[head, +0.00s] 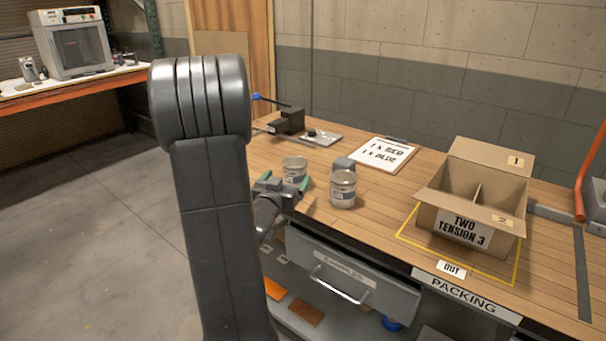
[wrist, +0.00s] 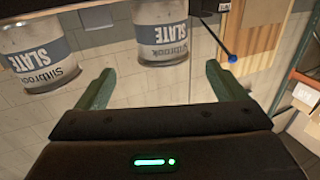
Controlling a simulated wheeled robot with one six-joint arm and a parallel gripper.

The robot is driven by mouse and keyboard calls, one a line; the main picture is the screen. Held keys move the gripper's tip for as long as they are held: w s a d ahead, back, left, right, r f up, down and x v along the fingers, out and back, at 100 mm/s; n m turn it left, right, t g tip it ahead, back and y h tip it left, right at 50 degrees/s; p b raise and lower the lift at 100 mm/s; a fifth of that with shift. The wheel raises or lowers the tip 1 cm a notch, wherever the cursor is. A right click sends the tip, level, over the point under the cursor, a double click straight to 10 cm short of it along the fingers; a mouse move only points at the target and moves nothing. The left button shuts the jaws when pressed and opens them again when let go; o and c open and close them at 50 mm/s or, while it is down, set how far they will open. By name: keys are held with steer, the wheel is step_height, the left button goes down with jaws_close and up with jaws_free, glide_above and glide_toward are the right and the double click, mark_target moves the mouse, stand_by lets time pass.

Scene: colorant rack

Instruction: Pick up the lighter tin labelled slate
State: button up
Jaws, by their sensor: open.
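Two tins with grey-white bodies and blue-grey label bands stand on the wooden bench. In the head view one tin (head: 294,171) is at the left, close to my gripper, and the other tin (head: 342,190) is to its right. In the wrist view both bands read SLATE: one tin (wrist: 162,32) lies ahead between the fingers, the other tin (wrist: 38,52) at the left. Neither looks clearly lighter. My gripper (head: 283,181) is open and empty at the bench's front edge; its green fingers also show in the wrist view (wrist: 158,76).
A small grey block (head: 343,164) sits behind the right tin. A clipboard (head: 388,155) lies farther back. An open divided cardboard box (head: 427,219) stands inside a yellow outline at right. A drawer (head: 350,280) is below the bench edge.

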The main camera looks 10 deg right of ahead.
mark_target(299, 158)
steer(key=x, duration=0.3)
steer(key=shift+w, duration=0.3)
steer(key=shift+r+p+x, duration=0.15)
steer(key=shift+p+x, duration=0.1)
steer(key=shift+x, duration=1.05)
steer(key=shift+r+p+x, duration=0.1)
steer(key=shift+p+x, duration=0.1)
steer(key=shift+x, duration=1.15)
steer(key=c, duration=1)
step_height(299, 158, up, 10)
steer(key=shift+p, duration=0.85)
